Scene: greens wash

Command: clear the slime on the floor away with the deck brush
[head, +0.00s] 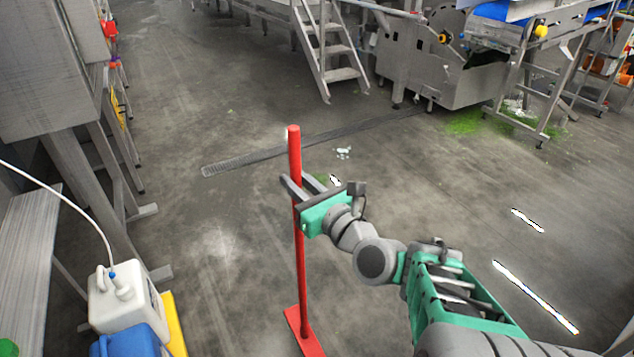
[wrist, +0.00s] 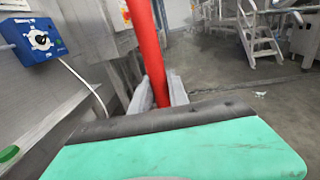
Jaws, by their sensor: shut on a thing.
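The deck brush (head: 298,250) is red, with a long upright handle and a flat red head on the floor. My gripper (head: 297,186) is shut on the upper part of its handle. In the wrist view the red handle (wrist: 147,40) stands between my two grey fingers. Green slime (head: 465,122) lies on the floor by the machine at the back right. A small green patch (head: 322,178) shows just behind my gripper, partly hidden by it.
A floor drain grating (head: 260,155) crosses the middle. Metal steps (head: 328,50) and a conveyor frame (head: 535,80) stand at the back. A white canister (head: 125,300) and a blue one (head: 130,343) stand at lower left. The central floor is mostly clear.

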